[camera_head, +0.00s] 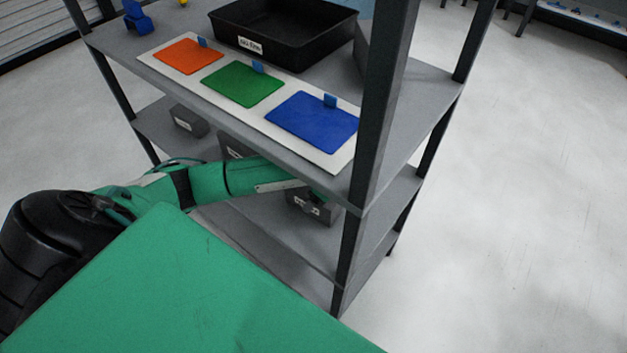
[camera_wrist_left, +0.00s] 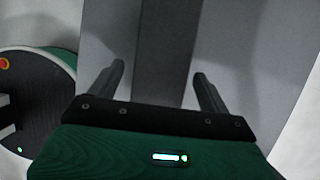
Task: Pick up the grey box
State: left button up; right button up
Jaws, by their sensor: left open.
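Several grey boxes with pale labels stand on the shelf level below the top in the head view. One grey box (camera_head: 312,206) is at the right, by the end of my left arm; another grey box (camera_head: 187,121) is at the far left, and a third grey box (camera_head: 234,149) is partly covered by the arm. My left gripper (camera_wrist_left: 160,82) is open in the left wrist view. A dark grey band lies between its fingers; I cannot tell whether it is a box. The top shelf's edge hides the gripper in the head view. My right gripper is not in view.
The top shelf (camera_head: 150,70) is just above my left arm. It bears a black tray (camera_head: 290,45), a white board (camera_head: 262,112) with orange, green and blue mats, and a blue object (camera_head: 137,18). A dark shelf post (camera_head: 378,100) stands at the right front.

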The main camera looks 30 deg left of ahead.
pick_arm(q)
jog(key=shift+a, duration=1.05)
jog(key=shift+d+x, duration=0.2)
jog(key=shift+x, duration=1.25)
jog(key=shift+c, duration=0.4)
jog(key=c, duration=1.1)
jog(key=shift+c, duration=0.4)
jog(key=shift+r, duration=0.15)
